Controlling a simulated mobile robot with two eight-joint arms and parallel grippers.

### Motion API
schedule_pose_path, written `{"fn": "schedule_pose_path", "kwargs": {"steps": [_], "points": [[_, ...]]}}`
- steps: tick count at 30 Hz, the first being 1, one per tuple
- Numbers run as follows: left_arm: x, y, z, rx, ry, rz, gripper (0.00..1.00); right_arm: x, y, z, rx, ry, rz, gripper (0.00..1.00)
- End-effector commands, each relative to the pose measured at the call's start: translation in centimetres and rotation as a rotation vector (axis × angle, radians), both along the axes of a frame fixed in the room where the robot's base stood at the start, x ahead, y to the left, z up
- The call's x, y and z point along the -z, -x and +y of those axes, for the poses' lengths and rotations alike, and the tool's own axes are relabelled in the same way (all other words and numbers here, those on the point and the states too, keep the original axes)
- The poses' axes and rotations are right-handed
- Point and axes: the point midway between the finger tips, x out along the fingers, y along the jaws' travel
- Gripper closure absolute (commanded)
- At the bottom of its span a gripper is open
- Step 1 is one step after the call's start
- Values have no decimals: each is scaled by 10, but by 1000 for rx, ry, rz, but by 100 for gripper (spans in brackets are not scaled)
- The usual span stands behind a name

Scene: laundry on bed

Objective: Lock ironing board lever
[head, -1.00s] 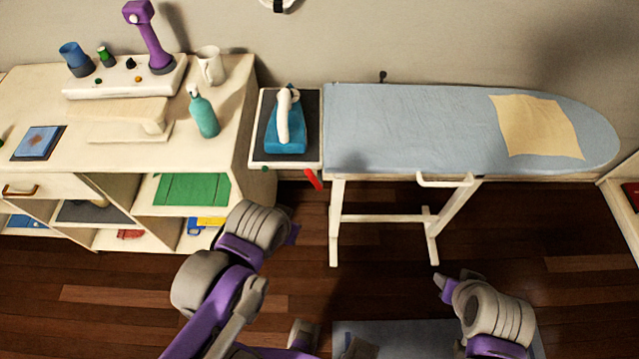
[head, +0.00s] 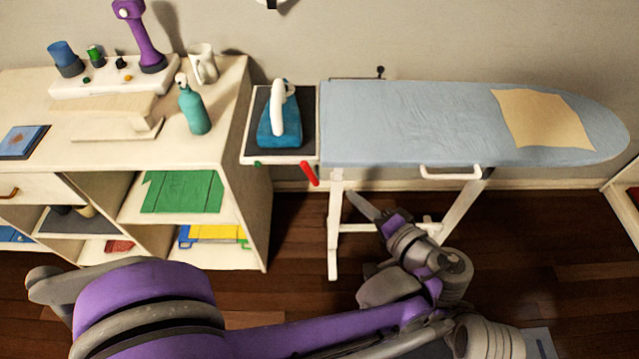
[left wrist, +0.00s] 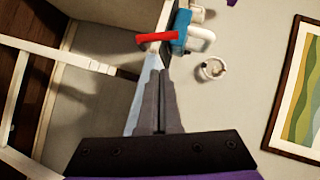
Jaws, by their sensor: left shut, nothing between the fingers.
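The ironing board (head: 410,125) stands against the wall with a pale blue top and white legs. A red lever (head: 310,173) hangs at its left end, below the iron rest (head: 255,150), tilted down to the right. In the left wrist view the red lever (left wrist: 155,37) shows beyond my fingertips. My left gripper (head: 358,203) is shut and empty, in front of the board's left legs, below and right of the lever and apart from it. Its closed fingers also show in the left wrist view (left wrist: 159,78). My right gripper is not visible.
A teal iron (head: 279,122) stands on the iron rest. A yellow cloth (head: 542,118) lies on the board. A white handle (head: 450,174) sits under the front edge. A shelf unit (head: 240,200) with a teal bottle (head: 194,108) stands left. Floor (head: 560,240) at right is clear.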

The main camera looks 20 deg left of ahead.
Motion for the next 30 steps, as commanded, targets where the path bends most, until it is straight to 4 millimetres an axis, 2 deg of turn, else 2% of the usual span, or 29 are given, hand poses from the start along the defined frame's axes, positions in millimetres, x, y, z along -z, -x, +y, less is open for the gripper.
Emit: {"fn": "schedule_pose_path", "kwargs": {"steps": [1, 5, 17, 23, 30], "points": [[1, 0, -10, 9, -16, -26, 100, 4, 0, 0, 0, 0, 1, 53], [-4, 1, -22, 13, -37, -71, 100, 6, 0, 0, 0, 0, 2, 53], [-5, 1, -22, 12, -42, -77, 100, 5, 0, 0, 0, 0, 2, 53], [-1, -12, -6, 8, -42, -77, 100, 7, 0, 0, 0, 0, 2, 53], [9, -45, 31, 7, -42, -76, 100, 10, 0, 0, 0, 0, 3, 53]]}}
